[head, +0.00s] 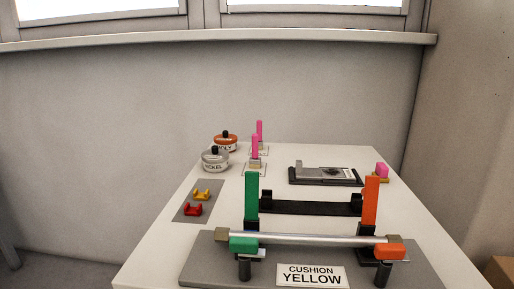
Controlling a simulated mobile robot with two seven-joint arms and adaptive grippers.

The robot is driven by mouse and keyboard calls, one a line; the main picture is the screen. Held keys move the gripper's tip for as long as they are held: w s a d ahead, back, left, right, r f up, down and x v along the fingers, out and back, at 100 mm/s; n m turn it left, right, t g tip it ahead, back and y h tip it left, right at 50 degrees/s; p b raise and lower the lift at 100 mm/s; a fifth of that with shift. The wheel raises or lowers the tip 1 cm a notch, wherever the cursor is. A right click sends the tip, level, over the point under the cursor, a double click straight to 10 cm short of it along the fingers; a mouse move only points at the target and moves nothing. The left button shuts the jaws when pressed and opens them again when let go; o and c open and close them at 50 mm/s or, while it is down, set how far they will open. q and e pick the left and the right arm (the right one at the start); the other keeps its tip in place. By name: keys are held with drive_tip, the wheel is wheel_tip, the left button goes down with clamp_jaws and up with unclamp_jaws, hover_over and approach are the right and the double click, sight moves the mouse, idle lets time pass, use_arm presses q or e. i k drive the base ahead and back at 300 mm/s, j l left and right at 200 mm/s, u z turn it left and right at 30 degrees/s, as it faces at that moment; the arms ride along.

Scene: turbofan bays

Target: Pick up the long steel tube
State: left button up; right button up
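The long steel tube (318,238) lies level from left to right near the front of the white table. A "CUSHION YELLOW" label (311,275) stands below the tube. Neither of my grippers is in view.
Behind the tube stand a green upright (252,198), an orange upright (370,202) and a black bar (310,208). Two lidded tins (215,160), pink-topped pieces (255,147), a dark tray (325,180) and red and yellow clips (193,209) are farther back. The white table (415,225) is clear at right.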

sight(222, 235)
drive_tip(key=k+j+z, duration=0.1)
drive_tip(key=j+z, duration=0.3)
drive_tip(key=k+j+z, duration=0.15)
drive_tip(key=z, duration=0.25)
drive_tip(key=k+j+z, duration=0.15)
drive_tip(key=z, duration=0.25)
drive_tip(key=k+j+z, duration=0.2)
drive_tip(key=z, duration=0.2)
drive_tip(key=k+j+z, duration=0.2)
drive_tip(key=z, duration=0.3)
drive_tip(key=k+j+z, duration=0.15)
drive_tip(key=z, duration=0.35)
drive_tip(key=k+z, duration=0.25)
drive_tip(key=z, duration=0.2)
drive_tip(key=k+j+z, duration=0.15)
drive_tip(key=z, duration=0.35)
drive_tip(key=k+z, duration=0.3)
drive_tip(key=z, duration=0.15)
drive_tip(key=k+l+z, duration=0.1)
drive_tip(key=k+z, duration=0.15)
drive_tip(key=z, duration=0.25)
drive_tip(key=k+j+z, duration=0.2)
drive_tip(key=k+z, duration=0.55)
drive_tip(key=k, duration=0.2)
drive_tip(key=k+j+u, duration=1.2)
drive_tip(key=j+u, duration=0.15)
drive_tip(key=k+j+u, duration=0.15)
drive_tip(key=j+u, duration=0.2)
drive_tip(key=j, duration=0.25)
